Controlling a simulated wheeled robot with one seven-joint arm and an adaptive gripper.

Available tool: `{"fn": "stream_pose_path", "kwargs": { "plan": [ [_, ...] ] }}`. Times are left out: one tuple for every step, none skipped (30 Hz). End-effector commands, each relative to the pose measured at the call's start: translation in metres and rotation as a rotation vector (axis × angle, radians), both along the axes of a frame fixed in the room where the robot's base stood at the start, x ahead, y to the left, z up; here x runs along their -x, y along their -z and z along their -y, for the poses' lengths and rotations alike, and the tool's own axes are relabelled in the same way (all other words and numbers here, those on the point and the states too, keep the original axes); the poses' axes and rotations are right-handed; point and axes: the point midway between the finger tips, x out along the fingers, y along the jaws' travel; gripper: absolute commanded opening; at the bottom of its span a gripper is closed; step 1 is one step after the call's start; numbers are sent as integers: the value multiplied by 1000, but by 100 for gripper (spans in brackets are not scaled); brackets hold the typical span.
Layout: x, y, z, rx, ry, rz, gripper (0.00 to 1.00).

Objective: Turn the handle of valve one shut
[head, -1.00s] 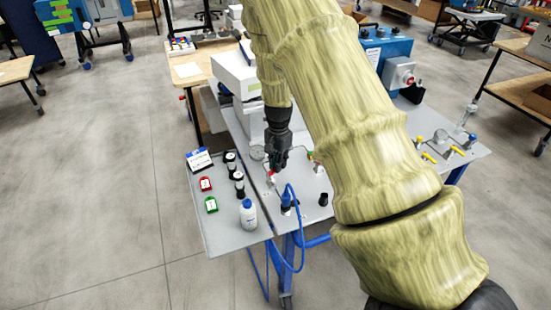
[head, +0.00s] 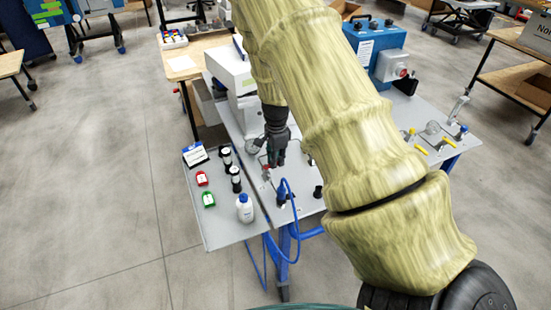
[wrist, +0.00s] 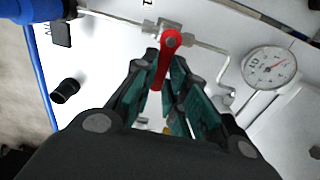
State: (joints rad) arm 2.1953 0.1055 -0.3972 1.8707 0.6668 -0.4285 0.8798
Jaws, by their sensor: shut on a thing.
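The red valve handle (wrist: 167,58) shows in the wrist view, with its round pivot on a small metal valve body (wrist: 162,28) in a thin pipe line. A label reading 1 is printed on the panel beside it. My gripper (wrist: 163,92) is shut on the red handle, with a finger on each side of its free part. The handle points from the pivot toward my gripper. In the head view my gripper (head: 276,158) is low over the bench panel. A bit of the red handle (head: 266,172) shows beside it there; the rest is hidden.
A round gauge (wrist: 268,67) stands right of the valve. A black knob (wrist: 66,90) and a blue fitting (wrist: 30,8) are at left. In the head view a white bottle (head: 245,208) stands on the side shelf and a blue hose (head: 293,225) loops in front.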

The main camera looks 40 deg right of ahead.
Motion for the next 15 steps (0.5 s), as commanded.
{"fn": "stream_pose_path", "kwargs": {
  "plan": [
    [1,1,2,3,4,-2,0],
    [2,1,2,3,4,-2,0],
    [2,1,2,3,4,-2,0],
    [2,1,2,3,4,-2,0],
    [2,1,2,3,4,-2,0],
    [2,2,2,3,4,-2,0],
    [2,2,2,3,3,-2,0],
    [2,2,2,3,3,-2,0],
    [2,2,2,2,3,-3,20],
    [2,2,2,1,3,-2,25],
    [2,2,2,1,3,-2,31],
    [2,2,2,1,2,-2,36],
    [1,1,1,1,2,-2,36],
    [1,1,1,0,2,-2,36],
    [1,1,1,0,2,-2,36]
  ]
}}
